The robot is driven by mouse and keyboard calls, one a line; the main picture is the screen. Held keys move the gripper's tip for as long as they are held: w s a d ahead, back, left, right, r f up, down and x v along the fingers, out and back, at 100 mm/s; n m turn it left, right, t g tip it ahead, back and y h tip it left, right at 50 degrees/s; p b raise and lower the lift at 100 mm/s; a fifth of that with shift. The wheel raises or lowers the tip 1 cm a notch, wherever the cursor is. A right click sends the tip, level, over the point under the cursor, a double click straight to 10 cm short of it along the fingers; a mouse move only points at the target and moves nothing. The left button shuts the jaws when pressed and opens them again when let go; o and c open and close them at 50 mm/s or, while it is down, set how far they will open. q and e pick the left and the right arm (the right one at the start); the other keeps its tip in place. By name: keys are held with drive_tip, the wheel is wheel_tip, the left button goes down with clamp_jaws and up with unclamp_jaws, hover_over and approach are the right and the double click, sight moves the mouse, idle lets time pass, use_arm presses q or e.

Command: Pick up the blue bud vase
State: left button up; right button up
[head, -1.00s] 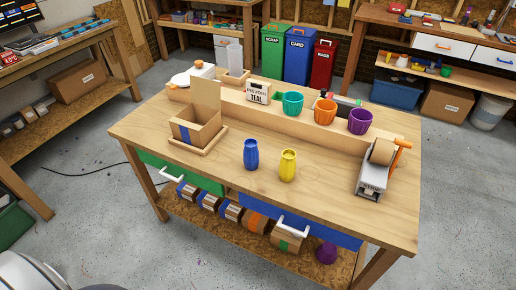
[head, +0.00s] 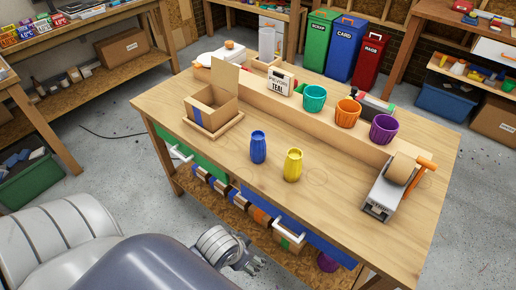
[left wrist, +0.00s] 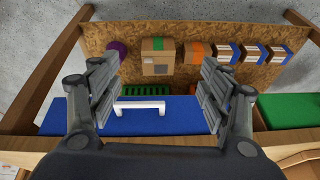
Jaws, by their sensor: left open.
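The blue bud vase (head: 258,147) stands upright on the wooden workbench (head: 330,225), near the middle of its top. A yellow vase (head: 293,165) stands just to its right, apart from it. My left gripper (head: 254,264) is low in front of the bench, below and apart from the blue vase. In the left wrist view my left gripper (left wrist: 162,92) is open and empty, with the blue drawer front (left wrist: 180,115) and its white handle beyond the fingers. The blue vase does not show in that view. My right gripper is not in view.
An open cardboard box (head: 212,104) sits left of the vases. Teal (head: 314,98), orange (head: 347,113) and purple (head: 383,129) pots stand on the raised back ledge. A tape dispenser (head: 388,190) is at the right end. Bench top around the vases is clear.

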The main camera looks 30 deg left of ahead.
use_arm(q)
drive_tip(key=w+a+r+n+t, duration=0.1)
drive_tip(key=w+a+r+t, duration=0.1)
drive_tip(key=w+a+r, duration=0.25)
drive_tip(key=n+t+y, duration=0.1)
drive_tip(key=n+t, duration=0.1)
drive_tip(key=t, duration=0.4)
approach(254, 148)
drive_tip(key=w+f, duration=0.1)
drive_tip(key=f, duration=0.1)
drive_tip(key=w, duration=0.1)
drive_tip(key=w+f, duration=0.1)
drive_tip(key=w, duration=0.1)
drive_tip(key=w+a, duration=0.1)
drive_tip(key=w, duration=0.1)
drive_tip(key=shift+f, duration=0.25)
drive_tip(key=shift+w+f+p, duration=0.25)
drive_tip(key=shift+w+p, duration=0.05)
drive_tip(key=shift+w, duration=0.35)
drive_tip(key=shift+d+p+x, duration=0.15)
drive_tip(key=shift+p+x, duration=0.05)
drive_tip(key=shift+x, duration=0.95)
drive_tip(key=shift+d+p+x, duration=0.1)
drive_tip(key=shift+p+x, duration=0.05)
drive_tip(key=shift+x, duration=1)
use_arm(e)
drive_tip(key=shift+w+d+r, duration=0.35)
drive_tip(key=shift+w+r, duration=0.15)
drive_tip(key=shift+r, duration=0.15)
